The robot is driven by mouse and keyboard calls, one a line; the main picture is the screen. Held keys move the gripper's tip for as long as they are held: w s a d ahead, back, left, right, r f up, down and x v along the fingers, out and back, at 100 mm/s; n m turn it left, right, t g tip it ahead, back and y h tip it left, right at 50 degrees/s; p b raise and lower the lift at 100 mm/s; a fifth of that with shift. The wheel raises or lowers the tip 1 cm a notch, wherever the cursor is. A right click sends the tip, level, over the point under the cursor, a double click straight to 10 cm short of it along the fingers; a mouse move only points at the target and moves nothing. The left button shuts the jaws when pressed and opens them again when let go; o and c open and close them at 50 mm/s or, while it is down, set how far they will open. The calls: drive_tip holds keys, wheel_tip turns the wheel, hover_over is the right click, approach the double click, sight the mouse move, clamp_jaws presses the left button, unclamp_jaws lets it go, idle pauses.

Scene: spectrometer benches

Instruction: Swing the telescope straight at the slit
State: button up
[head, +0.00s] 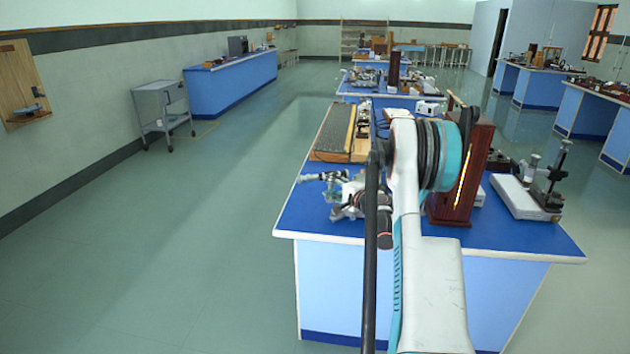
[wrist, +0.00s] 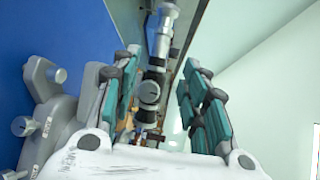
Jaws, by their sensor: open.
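The spectrometer (head: 343,190), a grey and silver instrument with tubes and knobs, stands near the front left of the nearest blue bench, partly hidden by my arm. In the wrist view, a silver and black tube (wrist: 161,38) with round knobs runs up between the fingers of my gripper (wrist: 162,88); it looks like the telescope. The teal-padded fingers are apart, one on each side of it, with visible gaps. A grey casting (wrist: 48,95) with knobs lies left of the left finger. The slit cannot be made out. In the head view my gripper is not clear behind my arm.
A tall dark wooden housing (head: 471,180) with a bright vertical line stands right of my arm. A microscope-like stand (head: 545,185) is at the bench's right. A long grey-topped wooden box (head: 335,133) lies behind the spectrometer. The floor (head: 170,250) to the left is clear.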

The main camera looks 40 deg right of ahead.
sight(316, 179)
drive_tip(key=w, duration=0.3)
drive_tip(key=w+f+b, duration=0.1)
drive_tip(key=w, duration=0.3)
drive_tip(key=w+d+b, duration=0.1)
drive_tip(key=w, duration=0.3)
drive_tip(key=shift+f, duration=0.3)
